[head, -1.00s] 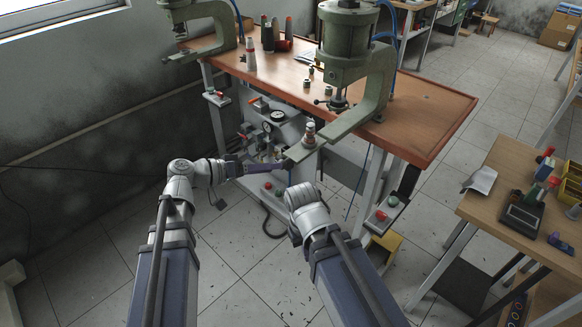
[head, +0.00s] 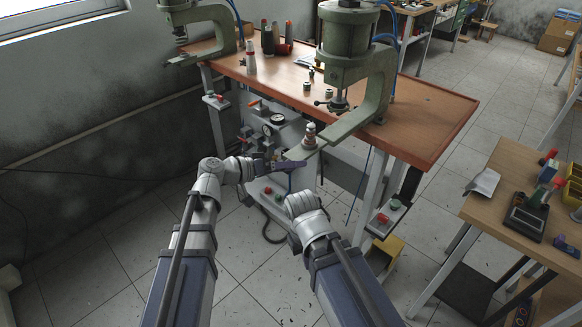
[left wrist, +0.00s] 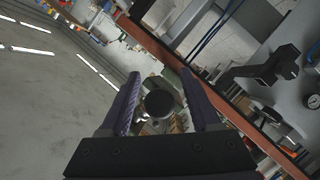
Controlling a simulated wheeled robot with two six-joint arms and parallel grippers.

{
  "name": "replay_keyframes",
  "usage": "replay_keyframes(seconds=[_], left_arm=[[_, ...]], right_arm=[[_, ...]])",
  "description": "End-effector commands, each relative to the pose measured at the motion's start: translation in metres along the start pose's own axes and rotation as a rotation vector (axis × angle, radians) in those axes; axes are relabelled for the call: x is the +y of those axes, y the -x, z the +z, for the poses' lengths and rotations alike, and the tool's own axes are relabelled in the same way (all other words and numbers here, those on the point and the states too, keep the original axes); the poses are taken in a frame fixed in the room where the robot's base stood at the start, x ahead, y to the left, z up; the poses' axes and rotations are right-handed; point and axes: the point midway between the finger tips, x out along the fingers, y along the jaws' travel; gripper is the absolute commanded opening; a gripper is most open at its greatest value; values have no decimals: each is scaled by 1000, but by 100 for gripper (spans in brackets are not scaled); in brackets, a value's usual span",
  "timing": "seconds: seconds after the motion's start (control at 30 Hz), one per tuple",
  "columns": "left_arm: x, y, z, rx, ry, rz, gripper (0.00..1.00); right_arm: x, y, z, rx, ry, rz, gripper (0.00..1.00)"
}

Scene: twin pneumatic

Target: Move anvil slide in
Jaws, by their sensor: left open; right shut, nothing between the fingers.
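The near press (head: 350,60) stands at the table's front edge, with its lower arm reaching out toward me. At that arm's end is the anvil slide (head: 310,136), a small upright stepped metal piece on a flat plate. My left gripper (head: 290,166) is just below and left of the slide. In the left wrist view my left gripper (left wrist: 160,95) is open, with a round dark knob end (left wrist: 160,103) showing between its fingers; I cannot tell whether they touch it. My right gripper (head: 303,204) is lower and nearer, its fingers hidden behind its wrist.
A second press (head: 215,25) stands at the table's far left. Thread cones (head: 268,40) and small metal parts (head: 308,85) lie on the wooden table (head: 425,110). A gauge panel (head: 268,125) is below it. A side table (head: 510,170) with tools stands right.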

Motion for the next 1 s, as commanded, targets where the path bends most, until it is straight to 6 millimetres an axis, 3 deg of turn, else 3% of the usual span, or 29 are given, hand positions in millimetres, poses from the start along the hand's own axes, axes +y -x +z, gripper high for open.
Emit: replay_keyframes(seconds=[0.17, 0.7, 1.0], left_arm=[[0, 0, 0, 0, 0, 0, 62], [-2, 0, 0, -2, -2, -5, 2], [-3, 1, 0, 0, -2, -7, 0]], right_arm=[[0, 0, 0, 0, 0, 0, 0], [0, 0, 0, 0, 0, 0, 0], [0, 0, 0, 0, 0, 0, 0]])
